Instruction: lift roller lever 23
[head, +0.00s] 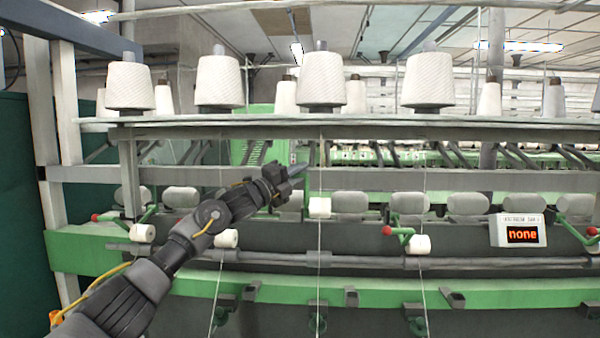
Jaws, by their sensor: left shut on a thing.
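My left gripper (290,178) reaches in from the left, in front of the machine's middle. It is shut on a roller lever, whose handle is mostly hidden behind the fingers. The white roller (319,207) beside the gripper sits higher than the neighbouring white rollers (227,238). No lever number is readable. Another green lever with a red knob (387,231) stands to the right, its white roller (420,244) low at the dark bar. My right gripper is not in view.
White yarn cones (322,78) stand on the shelf above. Thin yarns run down past the rollers. A small display (521,235) at the right reads "none". More red-knobbed levers (592,231) stand at both sides. A green rail (380,290) crosses below.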

